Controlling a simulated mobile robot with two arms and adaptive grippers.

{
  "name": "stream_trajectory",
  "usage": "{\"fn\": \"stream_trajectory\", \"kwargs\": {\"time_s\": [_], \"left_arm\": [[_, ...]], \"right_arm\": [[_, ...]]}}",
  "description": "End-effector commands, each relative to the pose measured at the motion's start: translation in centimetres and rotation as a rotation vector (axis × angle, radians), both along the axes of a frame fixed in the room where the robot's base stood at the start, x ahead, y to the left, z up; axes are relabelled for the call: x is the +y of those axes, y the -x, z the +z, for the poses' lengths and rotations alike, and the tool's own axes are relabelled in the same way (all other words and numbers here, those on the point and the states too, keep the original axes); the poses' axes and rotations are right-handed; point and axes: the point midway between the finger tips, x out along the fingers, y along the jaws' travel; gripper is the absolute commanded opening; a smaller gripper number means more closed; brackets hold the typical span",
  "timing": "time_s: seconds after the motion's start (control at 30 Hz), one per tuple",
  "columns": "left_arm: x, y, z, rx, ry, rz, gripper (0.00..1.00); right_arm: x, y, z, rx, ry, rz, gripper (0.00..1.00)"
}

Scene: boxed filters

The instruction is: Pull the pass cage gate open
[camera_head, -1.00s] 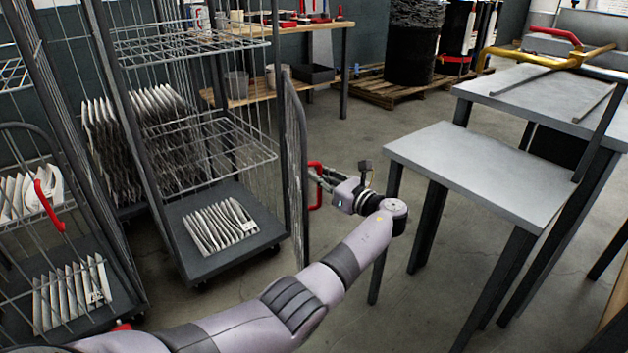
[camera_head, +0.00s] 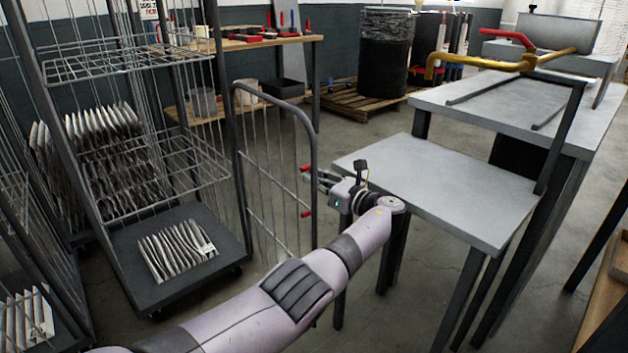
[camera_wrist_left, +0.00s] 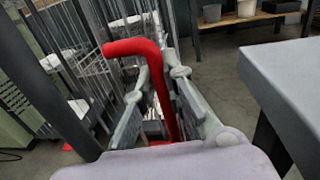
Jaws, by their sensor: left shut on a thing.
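The pass cage gate (camera_head: 314,150) is a wire panel in a dark rounded frame. In the head view it stands swung out to the right of its cage (camera_head: 215,90), leaving the cage front open. Its red handle (camera_head: 306,212) is on the gate's right post. My left gripper (camera_head: 317,179) is at this handle, coming from the right. In the left wrist view the red handle (camera_wrist_left: 150,48) passes between the fingers of my left gripper (camera_wrist_left: 158,100), which is shut on it. The fingertips are small in the head view. My right gripper is not in view.
A grey table (camera_head: 440,185) stands close to the right of my left wrist. A yellow bar with a red handle (camera_head: 510,38) is on the higher bench behind. White pleated filters (camera_head: 177,250) sit on the cage's base. Bare floor shows around the gate.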

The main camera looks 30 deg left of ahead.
Motion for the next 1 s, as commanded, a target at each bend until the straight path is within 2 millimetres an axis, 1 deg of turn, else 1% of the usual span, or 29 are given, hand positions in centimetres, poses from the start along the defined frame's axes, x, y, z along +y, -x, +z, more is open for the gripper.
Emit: {"fn": "stream_trajectory", "kwargs": {"time_s": [0.03,0.33,0.37,0.5,0.83,0.93,1.0], "left_arm": [[-0.1,0.0,-0.2,0.004,0.004,-0.002,0.00],[-0.1,0.0,-0.2,0.004,0.004,-0.002,0.00],[-0.1,0.0,-0.2,0.004,0.004,-0.001,0.11],[-0.1,0.0,-0.2,0.003,0.003,-0.001,0.20],[-0.3,0.0,-0.1,0.002,0.002,-0.001,0.20],[-1.2,0.3,-0.1,0.001,0.001,-0.002,0.20],[-2.3,0.6,-0.1,0.001,0.002,-0.003,0.20]], "right_arm": [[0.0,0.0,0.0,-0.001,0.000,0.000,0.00],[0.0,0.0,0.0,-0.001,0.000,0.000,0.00],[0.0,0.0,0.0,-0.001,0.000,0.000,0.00],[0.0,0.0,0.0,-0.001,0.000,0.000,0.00],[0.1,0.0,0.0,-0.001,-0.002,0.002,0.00],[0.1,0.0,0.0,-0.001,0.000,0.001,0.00],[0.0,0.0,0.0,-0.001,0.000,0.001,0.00]]}}
